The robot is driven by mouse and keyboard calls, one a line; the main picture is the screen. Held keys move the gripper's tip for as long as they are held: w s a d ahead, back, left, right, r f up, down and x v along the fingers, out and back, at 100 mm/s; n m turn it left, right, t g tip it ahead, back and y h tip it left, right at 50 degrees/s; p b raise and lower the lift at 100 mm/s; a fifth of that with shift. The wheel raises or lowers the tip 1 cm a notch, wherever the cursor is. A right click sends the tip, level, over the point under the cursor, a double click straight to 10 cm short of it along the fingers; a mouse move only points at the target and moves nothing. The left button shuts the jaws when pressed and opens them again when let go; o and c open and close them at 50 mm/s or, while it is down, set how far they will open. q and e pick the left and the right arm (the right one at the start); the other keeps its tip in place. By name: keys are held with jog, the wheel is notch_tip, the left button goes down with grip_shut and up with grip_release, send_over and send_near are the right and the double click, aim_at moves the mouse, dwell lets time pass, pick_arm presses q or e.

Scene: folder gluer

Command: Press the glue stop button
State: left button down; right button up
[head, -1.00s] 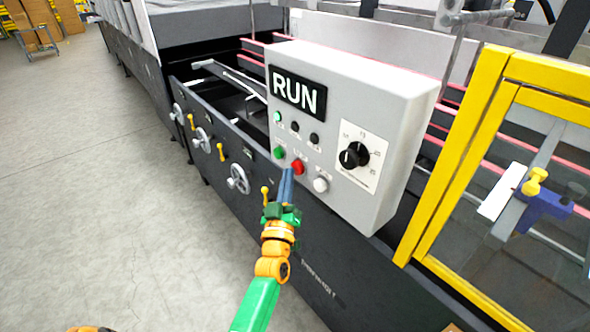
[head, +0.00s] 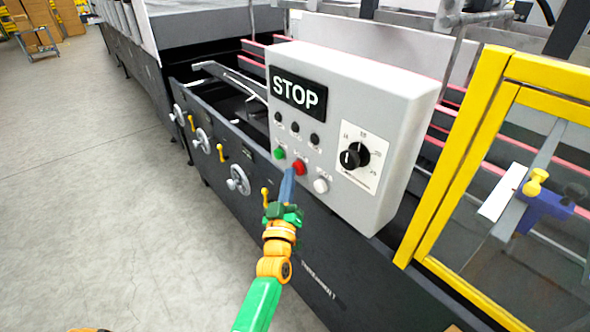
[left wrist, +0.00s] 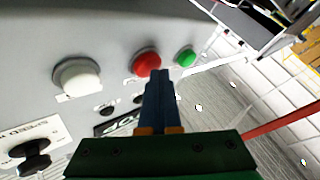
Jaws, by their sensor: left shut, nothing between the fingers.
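The grey control box (head: 360,100) carries a display (head: 299,92) that reads STOP. Below it sit a green button (head: 279,153), a red button (head: 299,167) and a white button (head: 321,185). My left gripper (head: 287,174) is shut and empty, with its blue fingertips at or just below the red button. In the left wrist view the fingertips (left wrist: 158,74) point at the red button (left wrist: 146,63) and overlap its lower edge. I cannot tell whether they touch it. The white button (left wrist: 77,77) and green button (left wrist: 185,57) stand to either side. My right gripper is not seen.
A black dial (head: 354,155) is on the box's right side. A yellow-framed guard (head: 471,150) stands to the right. Handwheels (head: 238,180) and yellow levers line the machine's side at left. The floor (head: 110,200) at left is clear.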

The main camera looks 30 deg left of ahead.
pick_arm(q)
jog(key=shift+s+a+p, duration=0.25)
jog(key=shift+s+p, duration=0.1)
jog(key=shift+s, duration=0.35)
jog(key=shift+s, duration=0.1)
jog(key=s, duration=0.1)
jog(key=s+a+p, duration=0.1)
jog(key=s, duration=0.1)
jog(key=s+a+p, duration=0.1)
jog(key=shift+s, duration=0.2)
dwell(0.4)
